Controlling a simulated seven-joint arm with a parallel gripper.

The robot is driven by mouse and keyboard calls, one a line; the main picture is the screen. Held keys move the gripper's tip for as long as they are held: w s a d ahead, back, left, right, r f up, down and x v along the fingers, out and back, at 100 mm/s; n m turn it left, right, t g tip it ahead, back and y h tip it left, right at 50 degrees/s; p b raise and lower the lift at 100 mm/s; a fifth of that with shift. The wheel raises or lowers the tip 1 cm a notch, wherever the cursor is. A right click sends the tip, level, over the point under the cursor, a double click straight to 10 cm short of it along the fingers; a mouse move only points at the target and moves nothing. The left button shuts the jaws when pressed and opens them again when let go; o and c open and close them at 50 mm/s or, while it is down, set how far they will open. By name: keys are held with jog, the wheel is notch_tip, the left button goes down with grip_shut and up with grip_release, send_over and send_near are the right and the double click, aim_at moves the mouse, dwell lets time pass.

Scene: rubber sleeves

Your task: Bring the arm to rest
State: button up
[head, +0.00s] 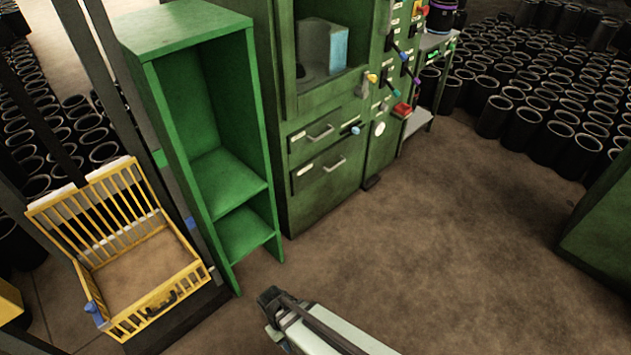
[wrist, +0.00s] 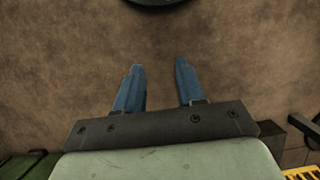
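My gripper (wrist: 160,82) shows in the wrist view with two blue fingers apart and nothing between them. Bare brown floor lies beyond the fingertips. In the head view my arm (head: 330,332) reaches in from the bottom edge, pale green with a dark end, over the floor in front of the green shelf. The fingers cannot be made out in the head view.
An open green shelf (head: 195,110) stands beside a green machine (head: 330,190) with drawers and levers. A yellow crate (head: 205,272) sits at the left. Many black sleeves (head: 510,115) stand at the back right. The middle floor (head: 430,240) is clear.

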jog(key=s+d+f+m+g+y, duration=0.1)
jog(key=s+d+m, duration=0.1)
jog(key=d, duration=0.6)
jog(key=s+d+f+m+g, duration=0.1)
jog(key=s+d+f+m, duration=0.1)
jog(key=d, duration=0.6)
jog(key=s+d+f+m+g+y, duration=0.1)
jog(key=s+d+f+m+g, duration=0.1)
jog(key=d, duration=0.7)
jog(key=s+m, duration=0.1)
jog(key=m, duration=0.1)
jog(key=shift+m+y, duration=0.3)
